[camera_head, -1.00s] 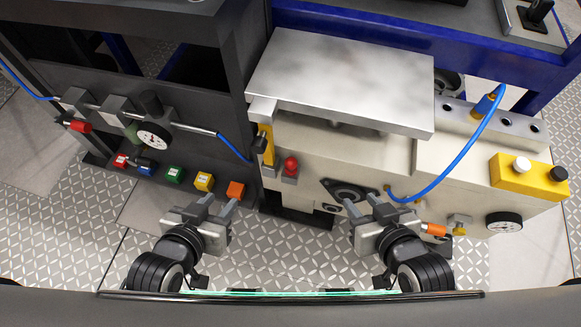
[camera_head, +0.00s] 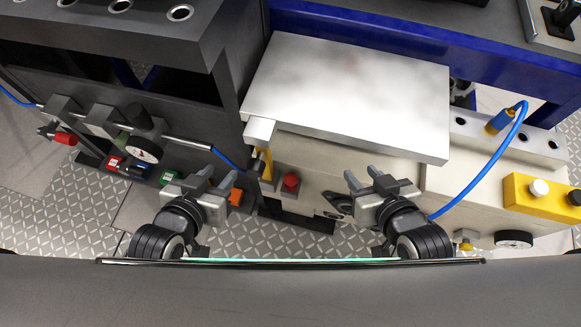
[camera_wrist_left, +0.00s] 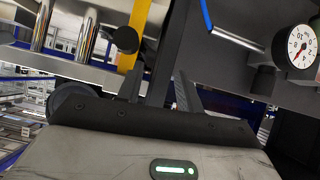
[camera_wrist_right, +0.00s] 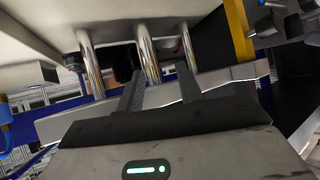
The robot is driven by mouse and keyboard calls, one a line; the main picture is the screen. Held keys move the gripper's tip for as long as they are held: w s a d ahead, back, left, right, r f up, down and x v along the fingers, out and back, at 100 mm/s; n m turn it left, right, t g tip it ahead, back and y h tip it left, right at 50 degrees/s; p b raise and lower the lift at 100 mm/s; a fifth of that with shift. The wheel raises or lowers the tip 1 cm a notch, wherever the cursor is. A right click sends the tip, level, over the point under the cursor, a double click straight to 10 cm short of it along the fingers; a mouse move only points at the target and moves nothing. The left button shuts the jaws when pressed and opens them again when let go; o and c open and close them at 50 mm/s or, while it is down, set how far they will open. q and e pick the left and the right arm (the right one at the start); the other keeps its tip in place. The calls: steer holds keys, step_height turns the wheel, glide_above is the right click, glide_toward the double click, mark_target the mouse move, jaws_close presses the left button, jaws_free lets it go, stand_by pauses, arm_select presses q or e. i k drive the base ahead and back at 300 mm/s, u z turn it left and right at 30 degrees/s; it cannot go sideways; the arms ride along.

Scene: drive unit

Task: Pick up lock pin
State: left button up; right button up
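I cannot clearly pick out a lock pin in these views. A yellow bar with a black knob (camera_head: 262,163) stands at the left end of the press, below the metal plate's corner. It shows larger in the left wrist view (camera_wrist_left: 137,38), beyond my fingers. My left gripper (camera_head: 215,178) is open and empty, in front of the dark bench's right end. My right gripper (camera_head: 364,177) is open and empty, in front of the beige press base. In the right wrist view, its open fingers (camera_wrist_right: 160,92) point toward shiny guide columns (camera_wrist_right: 148,52). Neither gripper visibly holds anything.
A broad metal plate (camera_head: 345,95) overhangs the press front. A red button (camera_head: 291,182) sits beside the yellow bar. A gauge (camera_head: 144,148) and coloured blocks line the left bench. A blue hose (camera_head: 478,175) curves at right near a yellow button box (camera_head: 540,195). Patterned floor is open between the grippers.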

mark_target(290, 179)
steer(key=k, duration=0.5)
steer(key=z, duration=2.35)
steer(key=k, duration=1.15)
steer(key=u, duration=1.7)
steer(key=i, duration=0.5)
steer(key=u, duration=0.1)
